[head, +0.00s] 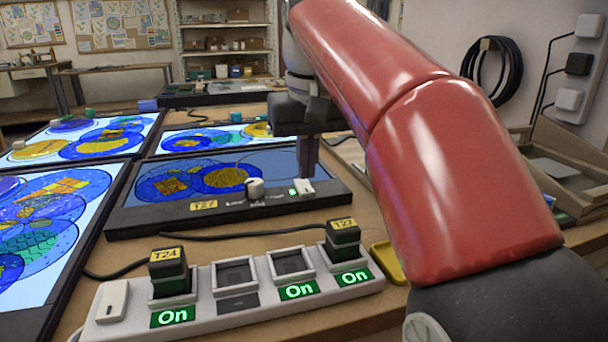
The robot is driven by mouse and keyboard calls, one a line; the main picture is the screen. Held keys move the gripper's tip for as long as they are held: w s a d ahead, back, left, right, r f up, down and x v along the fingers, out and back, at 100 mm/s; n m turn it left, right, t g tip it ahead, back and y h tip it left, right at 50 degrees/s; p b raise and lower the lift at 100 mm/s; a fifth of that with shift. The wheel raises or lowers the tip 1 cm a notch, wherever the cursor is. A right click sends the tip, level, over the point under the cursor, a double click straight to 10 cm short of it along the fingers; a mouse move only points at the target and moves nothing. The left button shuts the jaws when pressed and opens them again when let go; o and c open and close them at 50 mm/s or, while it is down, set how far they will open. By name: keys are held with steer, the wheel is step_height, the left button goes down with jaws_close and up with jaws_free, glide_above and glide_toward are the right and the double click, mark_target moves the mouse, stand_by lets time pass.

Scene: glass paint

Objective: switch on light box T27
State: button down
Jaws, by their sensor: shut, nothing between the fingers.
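Light box T27 (130,219) lies in the middle of the bench, with a yellow T27 label (204,205) on its front edge. Its panel is a dull grey-blue, dimmer than the bright panels around it, with blue and yellow painted glass on it. A round pale knob (255,188) and a white switch (303,187) sit on its front edge; a small green light glows beside the switch. My gripper (307,174) is shut and empty, pointing down at the switch. Its tips overlap the switch's back edge in view; I cannot tell whether they touch.
A power strip (220,316) in front holds a T2A plug (167,263) and a T27 plug (343,231), both above green On signs. Two sockets between are empty. Lit light boxes lie left and behind. A yellow tray (388,262) and wooden tray (572,165) are at right.

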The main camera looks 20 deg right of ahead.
mark_target(307, 190)
step_height(307, 190, up, 5)
steer(key=shift+r, duration=0.1)
stand_by(0.5)
